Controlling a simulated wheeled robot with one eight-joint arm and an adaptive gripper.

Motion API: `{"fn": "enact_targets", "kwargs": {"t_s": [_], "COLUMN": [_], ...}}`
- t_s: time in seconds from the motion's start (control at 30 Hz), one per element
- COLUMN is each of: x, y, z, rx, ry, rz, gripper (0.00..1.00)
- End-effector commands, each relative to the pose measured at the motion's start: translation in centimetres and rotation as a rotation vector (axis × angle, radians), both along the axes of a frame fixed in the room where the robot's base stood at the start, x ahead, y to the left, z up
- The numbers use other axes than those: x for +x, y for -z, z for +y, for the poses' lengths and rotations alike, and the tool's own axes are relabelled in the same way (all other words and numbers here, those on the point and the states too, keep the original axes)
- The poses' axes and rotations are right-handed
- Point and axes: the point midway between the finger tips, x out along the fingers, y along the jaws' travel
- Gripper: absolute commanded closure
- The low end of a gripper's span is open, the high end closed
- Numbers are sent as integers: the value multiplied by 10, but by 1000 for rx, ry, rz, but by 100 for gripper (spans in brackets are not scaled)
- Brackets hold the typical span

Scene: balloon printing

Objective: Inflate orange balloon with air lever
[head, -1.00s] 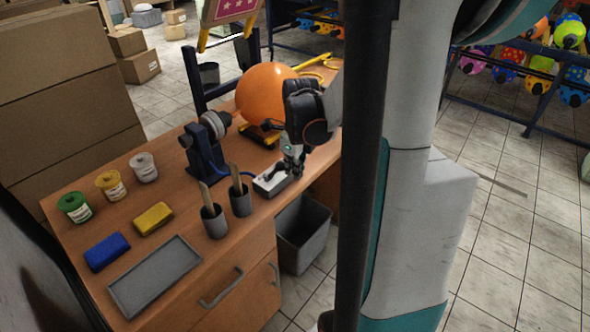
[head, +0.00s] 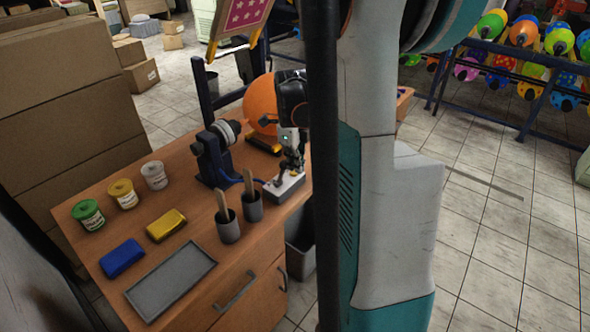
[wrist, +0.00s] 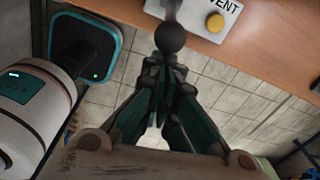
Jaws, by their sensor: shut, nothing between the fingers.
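The orange balloon (head: 259,104) is inflated and round at the back of the workbench, beside the dark blue nozzle stand (head: 212,160). My arm hides its right part. The white-topped air lever box (head: 285,189) sits near the bench's front edge. In the wrist view the box (wrist: 197,22) shows the letters "VENT", a yellow button (wrist: 215,22) and a lever with a black ball knob (wrist: 170,38). My gripper (wrist: 168,64) is shut and empty, its fingertips right at the knob. I cannot tell whether they touch it. In the head view my gripper (head: 291,166) is over the box.
Two grey cups (head: 228,231) with wooden sticks stand just left of the box. A grey bin (head: 301,250) stands below the bench edge.

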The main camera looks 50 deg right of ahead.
Motion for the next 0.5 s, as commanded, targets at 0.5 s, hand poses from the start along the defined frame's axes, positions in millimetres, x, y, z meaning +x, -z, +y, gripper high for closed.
{"fn": "enact_targets", "kwargs": {"t_s": [0.5], "x": [62], "y": [-18], "z": [3], "rx": [0], "ry": [-2], "rz": [-1], "gripper": [100]}}
